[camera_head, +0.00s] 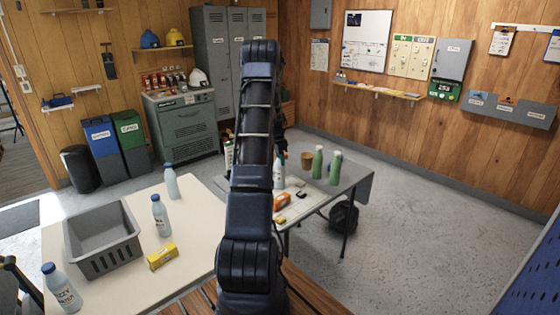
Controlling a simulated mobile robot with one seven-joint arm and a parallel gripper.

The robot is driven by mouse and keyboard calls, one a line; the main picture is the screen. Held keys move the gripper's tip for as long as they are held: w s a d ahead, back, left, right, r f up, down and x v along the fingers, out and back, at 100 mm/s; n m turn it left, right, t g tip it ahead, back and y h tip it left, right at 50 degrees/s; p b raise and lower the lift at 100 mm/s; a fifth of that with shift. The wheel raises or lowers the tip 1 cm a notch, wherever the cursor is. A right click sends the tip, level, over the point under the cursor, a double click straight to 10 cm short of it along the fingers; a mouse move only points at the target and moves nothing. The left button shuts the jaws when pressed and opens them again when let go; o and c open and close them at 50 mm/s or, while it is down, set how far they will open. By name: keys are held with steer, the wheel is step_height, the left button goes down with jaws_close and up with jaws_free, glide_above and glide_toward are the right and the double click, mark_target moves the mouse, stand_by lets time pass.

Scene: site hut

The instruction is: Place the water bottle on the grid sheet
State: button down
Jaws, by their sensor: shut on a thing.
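My gripper is hidden behind my raised arm, so its jaws do not show. A pale bottle (279,177) shows just right of my arm, over or on the grey table; its top is partly hidden, and I cannot tell whether it is held. A pale sheet (312,203) lies on that table, partly covered by small items; I cannot make out a grid on it. Several similar pale bottles with blue caps stand upright on the left white table: one at the back (172,184), one in the middle (160,217), one at the front left (63,290).
The grey table (357,181) also holds two green bottles (317,163), a brown cup (307,158) and an orange box (282,201). The white table (205,205) holds a grey crate (103,262) and a yellow box (162,256). Floor at right is clear.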

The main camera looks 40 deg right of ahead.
steer(key=shift+f, duration=0.4)
steer(key=c, duration=0.7)
jaws_free()
